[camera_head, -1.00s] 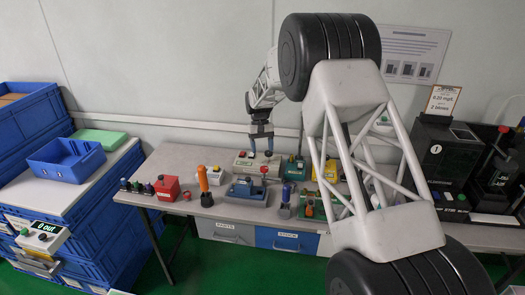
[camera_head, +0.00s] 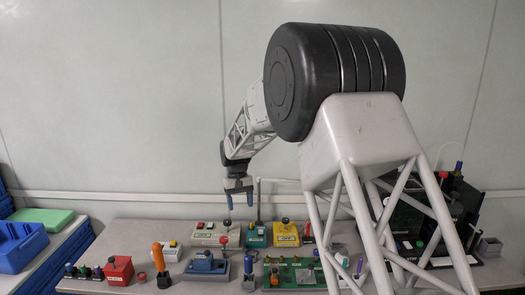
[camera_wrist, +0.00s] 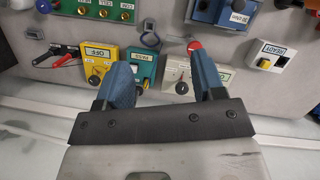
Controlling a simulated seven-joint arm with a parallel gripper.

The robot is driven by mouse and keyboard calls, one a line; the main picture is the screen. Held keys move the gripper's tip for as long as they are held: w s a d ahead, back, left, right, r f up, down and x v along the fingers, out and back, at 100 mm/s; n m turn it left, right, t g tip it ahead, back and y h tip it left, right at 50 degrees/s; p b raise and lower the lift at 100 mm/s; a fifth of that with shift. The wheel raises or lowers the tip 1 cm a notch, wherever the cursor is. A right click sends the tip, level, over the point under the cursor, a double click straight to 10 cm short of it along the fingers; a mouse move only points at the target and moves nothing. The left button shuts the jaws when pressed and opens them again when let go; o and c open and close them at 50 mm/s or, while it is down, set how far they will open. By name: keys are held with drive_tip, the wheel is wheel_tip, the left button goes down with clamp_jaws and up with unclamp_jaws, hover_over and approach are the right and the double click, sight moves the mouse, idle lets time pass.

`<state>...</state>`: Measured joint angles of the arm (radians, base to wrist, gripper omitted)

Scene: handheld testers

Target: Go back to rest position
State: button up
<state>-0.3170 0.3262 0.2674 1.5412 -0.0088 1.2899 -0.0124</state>
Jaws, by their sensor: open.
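My gripper (camera_head: 240,200) hangs above the back of the table, pointing down, with its two blue fingers apart and nothing between them. In the wrist view the fingers of my gripper (camera_wrist: 162,62) are spread, with the bench seen beyond. Below the gripper in the head view are a beige box with a red knob (camera_head: 207,240), a teal box (camera_head: 255,241) and a yellow box (camera_head: 286,240). The yellow box (camera_wrist: 100,62) and the beige box (camera_wrist: 172,76) also show in the wrist view. The gripper appears clear of them.
The grey table (camera_head: 130,233) holds several testers: a red box (camera_head: 118,270), an orange handle (camera_head: 158,257), a blue unit (camera_head: 206,264) and a green board (camera_head: 290,273). A blue bin (camera_head: 18,247) stands left. Dark machines stand right, partly behind my arm. The wall is behind.

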drive_tip(key=s+d+r+m+t, duration=0.1)
drive_tip(key=s+d+r, duration=0.45)
drive_tip(key=s, duration=0.25)
drive_tip(key=s+d+r+t, duration=0.1)
drive_tip(key=s+d+r, duration=0.3)
drive_tip(key=s+d, duration=0.25)
drive_tip(key=s+d+r+m+t, duration=0.1)
drive_tip(key=s+d+r, duration=0.4)
drive_tip(key=s, duration=0.4)
drive_tip(key=s+d+f+t, duration=0.1)
drive_tip(key=s+d, duration=0.2)
drive_tip(key=s, duration=0.6)
drive_tip(key=s+d+f+m, duration=0.1)
drive_tip(key=s+d, duration=0.2)
drive_tip(key=s, duration=0.6)
drive_tip(key=s+d+f+m+t, duration=0.1)
drive_tip(key=s+d+f, duration=0.1)
drive_tip(key=s, duration=0.7)
drive_tip(key=shift+d+t+y, duration=0.3)
drive_tip(key=shift+d+y, duration=0.1)
drive_tip(key=shift+d, duration=0.35)
